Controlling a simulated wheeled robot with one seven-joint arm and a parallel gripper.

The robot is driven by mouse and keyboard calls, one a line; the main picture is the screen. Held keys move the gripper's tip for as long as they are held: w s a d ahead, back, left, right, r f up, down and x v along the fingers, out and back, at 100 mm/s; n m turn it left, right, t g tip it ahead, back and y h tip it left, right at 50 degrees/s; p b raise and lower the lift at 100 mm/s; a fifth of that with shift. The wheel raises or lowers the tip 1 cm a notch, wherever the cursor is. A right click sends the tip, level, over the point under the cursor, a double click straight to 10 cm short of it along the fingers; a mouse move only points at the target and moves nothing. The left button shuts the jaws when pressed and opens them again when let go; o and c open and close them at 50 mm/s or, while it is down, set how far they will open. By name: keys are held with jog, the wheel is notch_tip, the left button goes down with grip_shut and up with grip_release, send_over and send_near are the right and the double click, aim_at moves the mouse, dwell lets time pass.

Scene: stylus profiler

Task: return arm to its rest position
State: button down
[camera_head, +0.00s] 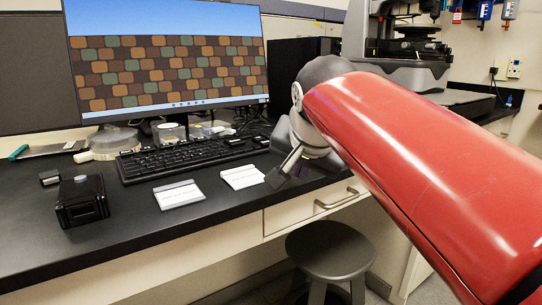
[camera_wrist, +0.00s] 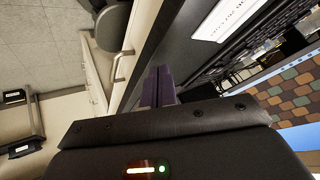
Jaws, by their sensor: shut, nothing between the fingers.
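My arm, a large red link in the head view, reaches from the lower right toward the bench. My gripper (camera_head: 277,178) is near the front edge of the black bench top, just right of a white card. In the wrist view the gripper (camera_wrist: 157,72) shows its two dark purple fingers close together, shut, with nothing between them. The fingers point along the bench's front edge. Part of the gripper is hidden behind its own wrist in the head view.
On the bench (camera_head: 110,235) are a keyboard (camera_head: 190,156), two white cards (camera_head: 178,194) (camera_head: 243,176), a small black box (camera_head: 81,200) and a monitor (camera_head: 168,65). A stool (camera_head: 330,248) stands below, by a drawer handle (camera_head: 338,199). The profiler (camera_head: 410,60) is at the back right.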

jog(key=s+d+f+n+g, duration=0.1)
jog(key=s+d+f+n, duration=0.1)
jog(key=s+d+f, duration=0.3)
jog(key=s+d+f+n+g, duration=0.2)
jog(key=s+d+f, duration=0.3)
jog(key=s+f, duration=0.8)
notch_tip(320, 180, down, 5)
jog(key=shift+s+f+n+h, duration=0.1)
jog(key=shift+s+n+h, duration=0.2)
jog(key=shift+s, duration=0.1)
